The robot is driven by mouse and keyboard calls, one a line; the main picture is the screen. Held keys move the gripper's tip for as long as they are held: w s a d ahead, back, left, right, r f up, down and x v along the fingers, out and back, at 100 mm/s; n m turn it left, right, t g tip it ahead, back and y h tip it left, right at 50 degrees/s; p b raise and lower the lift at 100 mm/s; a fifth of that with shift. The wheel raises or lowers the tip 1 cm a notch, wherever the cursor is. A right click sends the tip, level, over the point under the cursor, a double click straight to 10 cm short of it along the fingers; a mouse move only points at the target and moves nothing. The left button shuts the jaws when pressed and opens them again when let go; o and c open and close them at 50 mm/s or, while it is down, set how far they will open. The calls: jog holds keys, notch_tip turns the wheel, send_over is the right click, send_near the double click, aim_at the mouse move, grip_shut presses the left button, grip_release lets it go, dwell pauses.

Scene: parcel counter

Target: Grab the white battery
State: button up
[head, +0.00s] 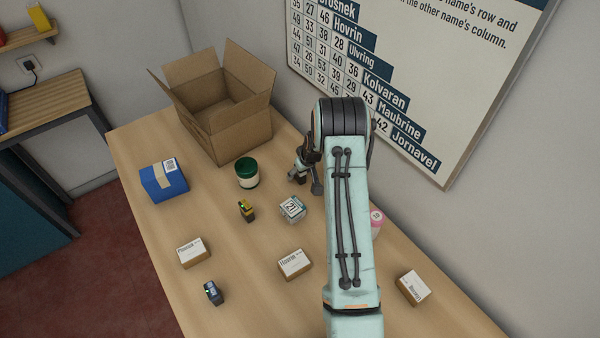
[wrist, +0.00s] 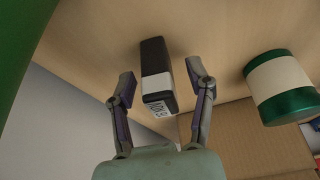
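In the wrist view a black block with a white band (wrist: 157,76) and a printed code on its near end looks like the white battery. My gripper (wrist: 163,82) is open, with one finger on each side of this block and a visible gap to each. The block lies between the fingers and is not held. In the head view my gripper (head: 305,172) is low over the counter, right of the green can, partly hidden by my arm. I cannot make out the block there.
A green can with a pale band (head: 247,173) stands close by; it also shows in the wrist view (wrist: 282,88). An open carton (head: 240,135) is behind. A yellow-black battery (head: 246,210), a white cube (head: 292,209) and several small boxes lie nearer.

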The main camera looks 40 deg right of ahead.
grip_shut()
